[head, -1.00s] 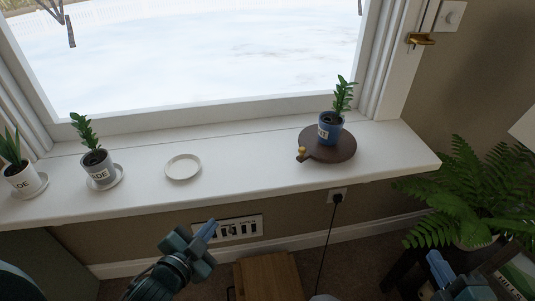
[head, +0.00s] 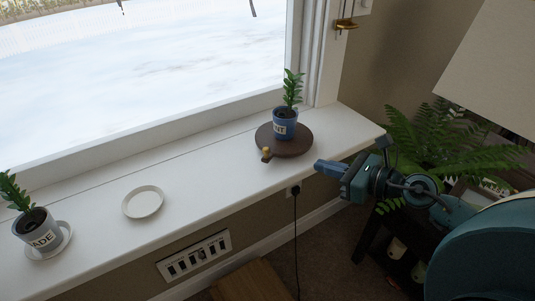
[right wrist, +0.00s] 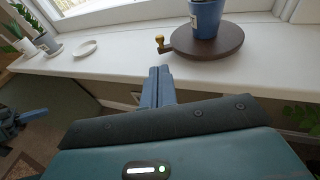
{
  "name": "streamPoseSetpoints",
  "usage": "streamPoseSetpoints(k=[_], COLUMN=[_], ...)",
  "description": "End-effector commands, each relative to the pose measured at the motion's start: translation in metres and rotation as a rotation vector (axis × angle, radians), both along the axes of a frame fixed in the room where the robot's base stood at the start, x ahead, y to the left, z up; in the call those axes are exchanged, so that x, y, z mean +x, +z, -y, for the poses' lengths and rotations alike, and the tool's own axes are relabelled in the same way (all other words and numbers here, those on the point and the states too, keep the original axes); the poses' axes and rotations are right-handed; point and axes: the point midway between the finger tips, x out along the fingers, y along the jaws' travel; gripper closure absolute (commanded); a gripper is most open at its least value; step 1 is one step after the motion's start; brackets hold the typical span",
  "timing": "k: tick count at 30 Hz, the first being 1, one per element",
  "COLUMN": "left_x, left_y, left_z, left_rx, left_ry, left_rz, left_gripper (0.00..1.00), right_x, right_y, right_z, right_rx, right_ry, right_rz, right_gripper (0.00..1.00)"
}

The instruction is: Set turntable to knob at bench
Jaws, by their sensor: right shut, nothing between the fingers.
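The turntable (head: 300,146) is a dark brown round disc on the white window bench, near its right end. A small tab with a brass-coloured knob (head: 266,152) sticks out at its front left. A blue pot (head: 285,126) with a green plant and a partly readable label stands on the disc. My right gripper (head: 318,166) is shut and empty, just off the bench's front edge, right of and nearer than the knob. In the right wrist view its fingers (right wrist: 160,72) point toward the knob (right wrist: 160,40), apart from it. My left gripper (right wrist: 22,118) shows only partly there.
A white empty saucer (head: 143,202) lies on the bench left of the turntable. A grey potted plant (head: 40,232) stands on a saucer farther left. A fern (head: 430,135) fills the space at the right. The bench between saucer and turntable is clear.

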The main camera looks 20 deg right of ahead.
Motion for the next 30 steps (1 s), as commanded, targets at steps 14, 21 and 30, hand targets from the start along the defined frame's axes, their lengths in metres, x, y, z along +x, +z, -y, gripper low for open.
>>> streamPoseSetpoints(k=[14, 21, 30], left_x=[-0.001, 0.000, -0.001], left_y=[0.012, 0.014, 0.014], left_z=[-0.002, -0.002, -0.002], left_rx=[0.037, 0.047, 0.048], left_ry=[-0.009, -0.011, -0.012], left_rz=[0.000, 0.001, 0.000], left_gripper=[1.00, 1.00, 1.00], right_x=[0.059, 0.094, 0.114], right_y=[-0.011, -0.022, -0.029], right_z=[-0.031, -0.050, -0.061], right_rx=[0.008, 0.008, 0.006], right_ry=[-0.001, -0.002, -0.001], right_rz=[0.003, 0.001, 0.000], right_gripper=[1.00, 1.00, 1.00])
